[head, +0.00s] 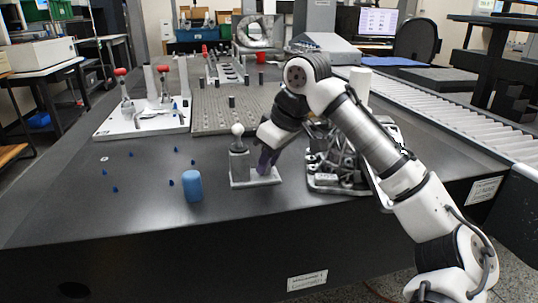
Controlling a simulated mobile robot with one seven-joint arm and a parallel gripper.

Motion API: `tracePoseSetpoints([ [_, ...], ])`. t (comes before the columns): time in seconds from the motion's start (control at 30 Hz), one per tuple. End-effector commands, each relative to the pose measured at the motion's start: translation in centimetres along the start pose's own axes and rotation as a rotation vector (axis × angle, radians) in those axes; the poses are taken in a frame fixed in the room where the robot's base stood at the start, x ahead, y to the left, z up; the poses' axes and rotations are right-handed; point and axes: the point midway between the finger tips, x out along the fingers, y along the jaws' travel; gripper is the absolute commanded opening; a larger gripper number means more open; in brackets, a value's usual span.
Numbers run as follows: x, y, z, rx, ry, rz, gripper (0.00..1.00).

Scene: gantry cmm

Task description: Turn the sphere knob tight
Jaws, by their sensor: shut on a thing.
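A white sphere (237,129) stands on a short stem above a dark grey block (239,163). The block is upright on a pale base plate (240,183) near the front of the table. My gripper (267,160), with purple at its tip, reaches down from the right, just right of the block and low over the plate. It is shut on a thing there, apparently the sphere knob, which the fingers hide. The knob's turn and tightness cannot be seen. My gripper does not hold the white sphere on top.
A blue cylinder (192,186) stands left of the plate, with several small blue pieces beyond it. A metal lattice part (335,160) sits close on the right. Behind are a perforated plate (215,109) and a white fixture board (130,125). The front left tabletop is clear.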

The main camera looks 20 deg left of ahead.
Motion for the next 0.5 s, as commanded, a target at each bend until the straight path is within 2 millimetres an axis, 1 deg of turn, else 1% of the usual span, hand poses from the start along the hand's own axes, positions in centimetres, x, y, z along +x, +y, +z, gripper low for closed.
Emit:
tracePoseSetpoints([
  [0.03, -0.46, -0.17, -0.25, 0.038, -0.001, 0.013, 0.0],
  [0.3, -0.25, -0.32, -0.15, 0.254, -0.002, 0.102, 0.0],
  [0.5, 0.01, -0.32, -0.04, 0.295, -0.001, 0.121, 0.0],
])
